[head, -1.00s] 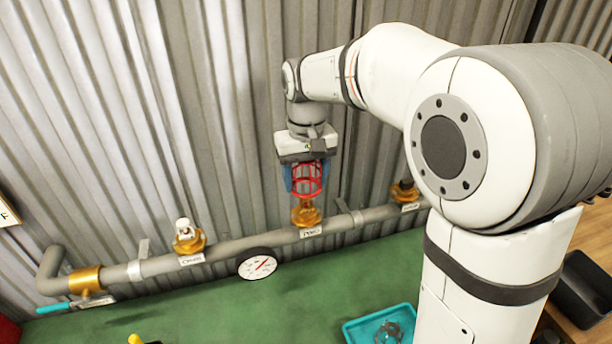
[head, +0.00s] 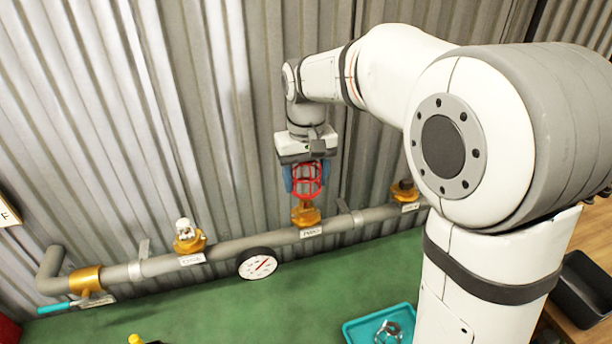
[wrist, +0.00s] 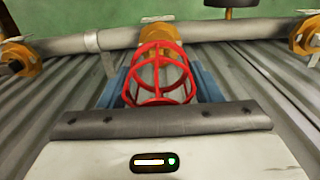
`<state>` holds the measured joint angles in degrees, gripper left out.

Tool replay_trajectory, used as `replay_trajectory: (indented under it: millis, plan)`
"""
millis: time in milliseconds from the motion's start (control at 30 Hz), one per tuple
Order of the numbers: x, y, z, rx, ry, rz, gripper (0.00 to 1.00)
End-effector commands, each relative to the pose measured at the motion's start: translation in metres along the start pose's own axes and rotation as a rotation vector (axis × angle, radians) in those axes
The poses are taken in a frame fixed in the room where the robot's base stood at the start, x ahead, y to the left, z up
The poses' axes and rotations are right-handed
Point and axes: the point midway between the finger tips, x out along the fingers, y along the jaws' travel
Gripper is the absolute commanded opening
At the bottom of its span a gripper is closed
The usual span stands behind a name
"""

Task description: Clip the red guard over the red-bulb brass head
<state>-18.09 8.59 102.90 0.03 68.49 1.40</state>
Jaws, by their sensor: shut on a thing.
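The red guard (head: 307,181) is an open wire cage held between the blue fingers of my gripper (head: 305,178). It also shows in the wrist view (wrist: 158,78), with the blue fingers on both sides of it. The guard is just above the middle brass head (head: 306,213) on the grey pipe; that head shows behind the cage in the wrist view (wrist: 158,40). I cannot tell whether guard and head touch. The bulb of this head is hidden by the cage.
Another brass head (head: 188,240) with a clear-white top stands left on the pipe (head: 230,247), and a dark-topped one (head: 404,192) stands right. A dial gauge (head: 258,264) hangs at the pipe. A teal tray (head: 352,331) lies at the front. Corrugated wall (head: 130,120) rises close behind.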

Motion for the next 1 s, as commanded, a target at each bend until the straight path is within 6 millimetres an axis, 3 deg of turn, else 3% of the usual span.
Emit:
replay_trajectory:
  millis: [1000]
  plan:
    - [0.026, 0.0, 0.0, 0.0, -0.001, 0.0, 0.36]
